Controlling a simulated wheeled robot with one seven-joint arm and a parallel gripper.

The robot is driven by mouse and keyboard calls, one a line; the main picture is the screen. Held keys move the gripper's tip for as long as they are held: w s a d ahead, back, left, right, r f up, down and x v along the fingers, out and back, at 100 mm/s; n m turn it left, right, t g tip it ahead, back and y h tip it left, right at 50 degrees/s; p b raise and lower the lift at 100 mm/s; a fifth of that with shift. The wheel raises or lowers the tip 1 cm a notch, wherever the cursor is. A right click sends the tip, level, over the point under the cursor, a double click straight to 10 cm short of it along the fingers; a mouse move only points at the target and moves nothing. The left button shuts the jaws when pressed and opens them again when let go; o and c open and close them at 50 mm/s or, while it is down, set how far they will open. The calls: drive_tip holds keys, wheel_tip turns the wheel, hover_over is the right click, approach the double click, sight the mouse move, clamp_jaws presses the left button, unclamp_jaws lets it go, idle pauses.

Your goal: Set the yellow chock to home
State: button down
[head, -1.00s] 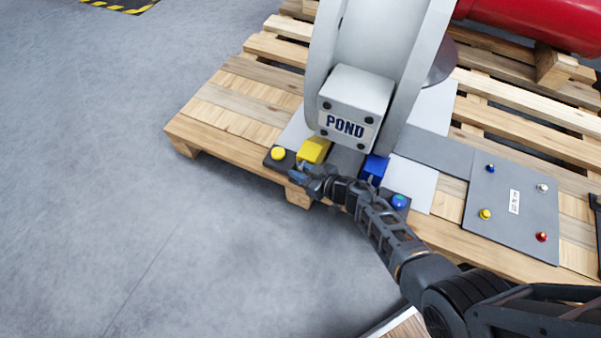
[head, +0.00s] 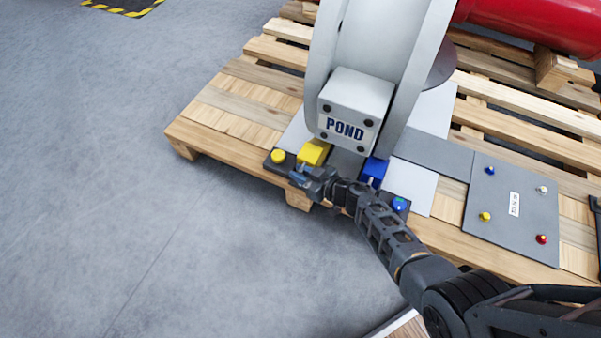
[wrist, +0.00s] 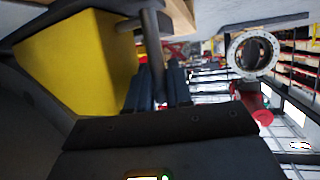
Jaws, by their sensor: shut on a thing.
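The yellow chock (head: 314,151) sits on the base plate at the front left of the grey housing marked POND. In the wrist view the chock (wrist: 80,60) fills the upper left, close to my jaws. My gripper (head: 303,176) is at the chock's front side. In the wrist view its fingers (wrist: 158,75) are shut on a thin grey handle (wrist: 152,40) beside the chock. Whether the handle joins the chock is hard to see. A yellow button (head: 278,156) is left of the chock.
A blue chock (head: 374,170) and a blue button (head: 399,204) are to the right, close to my arm. A grey panel (head: 512,215) with several coloured knobs lies further right on the wooden pallet (head: 225,130).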

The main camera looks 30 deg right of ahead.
sight(309, 163)
drive_tip(key=shift+w+d, duration=0.6)
drive_tip(key=shift+d, duration=0.25)
drive_tip(key=shift+w+d, duration=0.55)
drive_tip(key=shift+d, duration=0.25)
drive_tip(key=c, duration=1.4)
unclamp_jaws()
drive_tip(key=shift+d, duration=0.1)
drive_tip(key=shift+r, duration=0.1)
drive_tip(key=shift+s+d+r+p, duration=0.15)
drive_tip(key=shift+s+p, duration=0.05)
drive_tip(key=shift+p, duration=0.15)
drive_tip(key=p+v, duration=0.2)
drive_tip(key=v, duration=0.1)
drive_tip(key=p+v, duration=0.2)
drive_tip(key=v, duration=0.2)
drive_tip(key=shift+s+a, duration=0.2)
drive_tip(key=shift+s, duration=0.05)
